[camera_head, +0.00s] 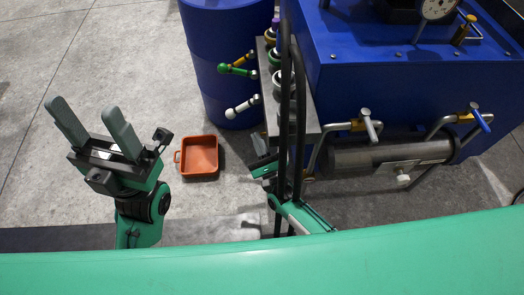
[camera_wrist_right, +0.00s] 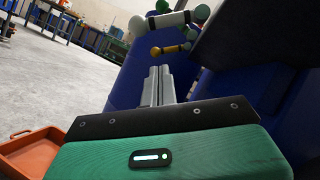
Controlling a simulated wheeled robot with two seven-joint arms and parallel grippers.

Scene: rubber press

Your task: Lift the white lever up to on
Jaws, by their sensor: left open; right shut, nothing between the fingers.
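The white lever (camera_head: 243,107) sticks out to the left from the valve block beside the blue drum in the head view, its ball end slightly lower than its root. In the right wrist view a white bar (camera_wrist_right: 168,20), likely this lever, shows beyond the fingertips. My right gripper (camera_head: 259,146) is below the white lever in the head view, partly hidden by black hoses. In the right wrist view its fingers (camera_wrist_right: 159,72) are shut and empty, apart from the bar. My left gripper (camera_head: 84,106) is open and empty, over the floor at left.
Green and orange levers (camera_head: 238,68) sit above the white one. A blue drum (camera_head: 215,60) stands behind them. The blue press (camera_head: 400,85) and a horizontal cylinder (camera_head: 380,155) are at right. An orange tray (camera_head: 200,155) lies on the floor between my grippers.

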